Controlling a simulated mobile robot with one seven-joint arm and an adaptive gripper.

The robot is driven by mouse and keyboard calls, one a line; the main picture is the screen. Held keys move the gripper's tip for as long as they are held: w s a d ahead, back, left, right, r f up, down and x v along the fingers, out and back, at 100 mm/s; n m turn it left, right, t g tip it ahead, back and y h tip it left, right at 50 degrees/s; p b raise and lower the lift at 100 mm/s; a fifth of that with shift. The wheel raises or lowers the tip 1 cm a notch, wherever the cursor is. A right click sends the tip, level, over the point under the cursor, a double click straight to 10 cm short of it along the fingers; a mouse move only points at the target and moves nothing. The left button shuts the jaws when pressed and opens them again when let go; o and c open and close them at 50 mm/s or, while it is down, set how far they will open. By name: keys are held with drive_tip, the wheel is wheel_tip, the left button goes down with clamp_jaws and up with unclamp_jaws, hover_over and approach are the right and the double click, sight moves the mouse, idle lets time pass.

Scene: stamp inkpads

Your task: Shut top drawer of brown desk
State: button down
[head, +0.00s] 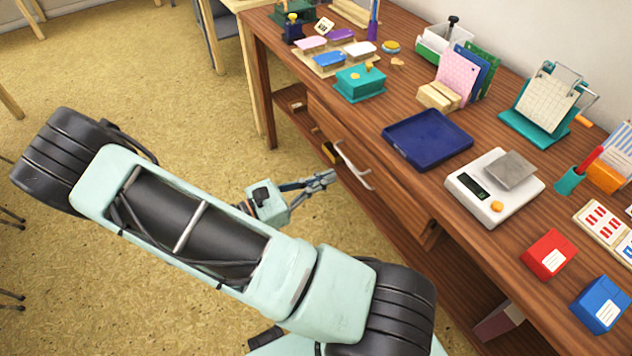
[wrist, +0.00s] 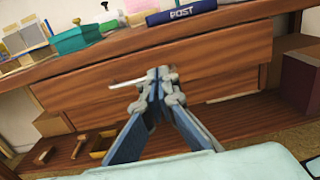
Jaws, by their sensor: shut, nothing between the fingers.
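The brown desk (head: 402,90) runs along the right of the head view. Its top drawer (head: 392,200) has a wooden front with a pale bar handle (head: 352,168); the front's near end seems to stand slightly out, but how far is unclear. In the wrist view the drawer front (wrist: 90,90) spans the middle, with the handle (wrist: 127,83) just left of the fingertips. My gripper (head: 330,178) is shut and empty, in front of the drawer near the handle. Its fingertips (wrist: 158,76) overlap the front in the wrist view; I cannot tell whether they touch it.
A blue tray (head: 427,138), a scale (head: 490,190), a teal box (head: 360,82) and coloured inkpads (head: 330,58) stand on the desk top. A low shelf (wrist: 120,135) under the drawer holds small items. The floor left of the desk is open.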

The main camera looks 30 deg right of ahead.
sight(367, 158)
drive_tip(key=d, duration=0.3)
drive_tip(key=d+b, duration=0.1)
drive_tip(key=d, duration=0.4)
drive_tip(key=shift+w+d, duration=0.35)
drive_tip(key=shift+d, duration=0.05)
drive_tip(key=shift+d, duration=0.4)
drive_tip(key=shift+w+d+p, duration=0.15)
drive_tip(key=shift+d+p, duration=0.15)
drive_tip(key=shift+d, duration=0.8)
drive_tip(key=shift+w+d+p, duration=0.1)
drive_tip(key=shift+d+p, duration=0.2)
drive_tip(key=shift+d, duration=0.8)
